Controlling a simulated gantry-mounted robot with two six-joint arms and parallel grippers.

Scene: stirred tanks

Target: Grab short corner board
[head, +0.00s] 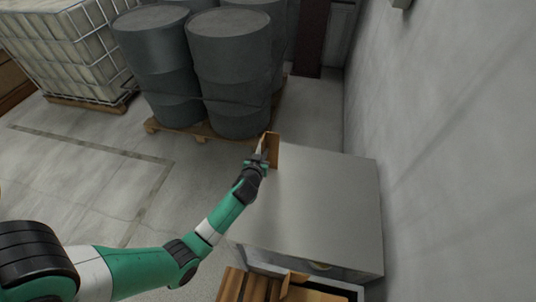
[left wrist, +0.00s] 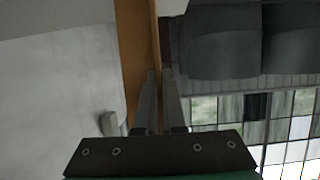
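A short brown corner board (head: 273,149) is upright at the far left corner of the grey cabinet top. I cannot tell whether it touches the top. My left gripper (head: 262,150) is at its left side. In the left wrist view the board (left wrist: 134,45) runs upward, with one thin flange between the fingers of my left gripper (left wrist: 159,85). The fingers are close together with the flange filling the narrow gap, so the gripper looks shut on it. The board's lower end is partly hidden. My right gripper is not in view.
The grey cabinet (head: 325,205) stands beside the wall (head: 440,130). Grey drums (head: 228,75) stand on a wooden pallet (head: 205,132) beyond it. A caged white tank (head: 65,55) is at the far left. Wooden pieces (head: 300,290) lie in front of the cabinet. Floor on the left is clear.

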